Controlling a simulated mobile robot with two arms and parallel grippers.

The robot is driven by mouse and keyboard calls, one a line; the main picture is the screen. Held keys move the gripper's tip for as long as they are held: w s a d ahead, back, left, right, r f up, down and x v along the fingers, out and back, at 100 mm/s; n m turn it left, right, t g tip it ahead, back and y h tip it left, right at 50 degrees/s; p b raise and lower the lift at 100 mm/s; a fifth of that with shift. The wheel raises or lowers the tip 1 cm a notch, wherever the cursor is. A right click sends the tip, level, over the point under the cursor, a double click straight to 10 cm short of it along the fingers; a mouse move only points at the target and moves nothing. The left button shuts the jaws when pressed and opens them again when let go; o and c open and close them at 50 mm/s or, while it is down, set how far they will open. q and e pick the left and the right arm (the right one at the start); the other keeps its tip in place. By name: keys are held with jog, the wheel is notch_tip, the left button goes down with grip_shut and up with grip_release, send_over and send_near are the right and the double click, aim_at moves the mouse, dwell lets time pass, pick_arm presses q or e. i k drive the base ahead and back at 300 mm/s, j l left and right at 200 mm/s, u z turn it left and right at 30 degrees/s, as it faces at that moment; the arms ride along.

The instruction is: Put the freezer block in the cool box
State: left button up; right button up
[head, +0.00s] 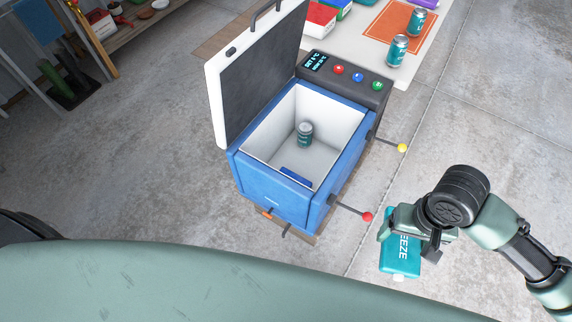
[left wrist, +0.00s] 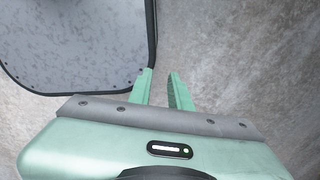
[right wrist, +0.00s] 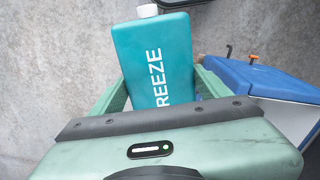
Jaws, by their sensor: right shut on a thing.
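The freezer block (head: 401,262) is a flat teal slab with white lettering and a white cap. My right gripper (head: 405,228) is shut on it, to the right of the cool box in the head view. The block also fills the middle of the right wrist view (right wrist: 160,60), between the fingers. The cool box (head: 268,200) is blue with a white inside, and its lid (head: 255,80) stands open. A teal can (head: 305,133) stands on its floor, and a small blue item (head: 296,178) is at its near inner wall. My left gripper (left wrist: 160,88) is open and empty.
Levers with a red knob (head: 367,216) and a yellow knob (head: 402,148) stick out from the box's right side. A control panel (head: 345,75) is at its back. Behind it, a white table (head: 432,50) holds cans (head: 397,50) and an orange mat (head: 385,28).

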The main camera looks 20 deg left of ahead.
aim_at(316, 166)
jog(key=i+j+z, duration=0.15)
jog(key=j, duration=0.35)
jog(key=i+j+z, duration=0.1)
jog(key=j, duration=0.4)
jog(key=i+j+z, duration=0.15)
jog(key=j, duration=0.35)
jog(key=i+j+z, duration=0.1)
jog(key=j, duration=0.4)
jog(key=i+j+z, duration=0.15)
jog(key=j, duration=0.4)
jog(key=i+j, duration=0.25)
jog(key=j, duration=0.15)
jog(key=i+j+z, duration=0.1)
jog(key=j, duration=0.3)
jog(key=i, duration=0.1)
